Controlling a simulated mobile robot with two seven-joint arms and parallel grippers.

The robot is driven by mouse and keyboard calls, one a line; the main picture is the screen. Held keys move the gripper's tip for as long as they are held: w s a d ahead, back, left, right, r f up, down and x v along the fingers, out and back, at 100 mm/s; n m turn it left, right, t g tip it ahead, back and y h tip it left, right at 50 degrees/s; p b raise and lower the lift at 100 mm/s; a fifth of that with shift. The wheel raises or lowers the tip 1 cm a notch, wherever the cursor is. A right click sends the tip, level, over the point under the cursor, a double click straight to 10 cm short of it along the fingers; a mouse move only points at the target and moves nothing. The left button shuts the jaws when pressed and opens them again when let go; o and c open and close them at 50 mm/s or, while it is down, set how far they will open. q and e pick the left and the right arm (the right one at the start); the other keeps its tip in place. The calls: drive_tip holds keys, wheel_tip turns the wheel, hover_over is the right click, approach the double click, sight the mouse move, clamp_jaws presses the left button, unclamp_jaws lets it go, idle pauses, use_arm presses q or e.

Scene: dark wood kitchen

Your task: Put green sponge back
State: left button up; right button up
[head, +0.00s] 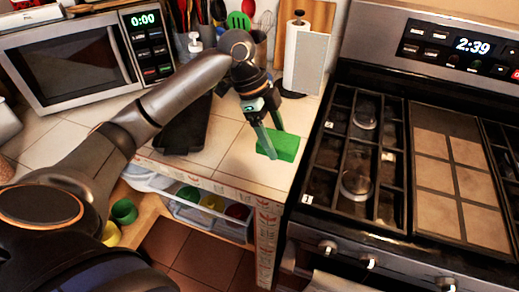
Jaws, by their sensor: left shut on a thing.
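A green sponge (286,147) is at the right end of the tiled counter, close to the stove's left side. My left gripper (272,146) is shut on the sponge, with its fingers pointing down around it. I cannot tell whether the sponge touches the counter or is held just above it. My right gripper is not in view.
A microwave (70,62) stands at the back left of the counter. A paper towel holder (298,60) and a utensil group are behind the gripper. A black block (184,124) lies left of it. The stove (410,150) fills the right side. A drawer with coloured cups (207,212) is below the counter.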

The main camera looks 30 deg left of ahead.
use_arm(q)
hover_over(264, 159)
drive_tip(key=a, duration=0.1)
drive_tip(key=f, duration=0.6)
drive_tip(key=shift+s+a+f, duration=0.1)
drive_tip(key=shift+s+f, duration=0.15)
drive_tip(key=shift+f, duration=1.65)
drive_tip(key=shift+f, duration=0.15)
drive_tip(key=o, duration=1.2)
drive_tip(key=v, duration=1.2)
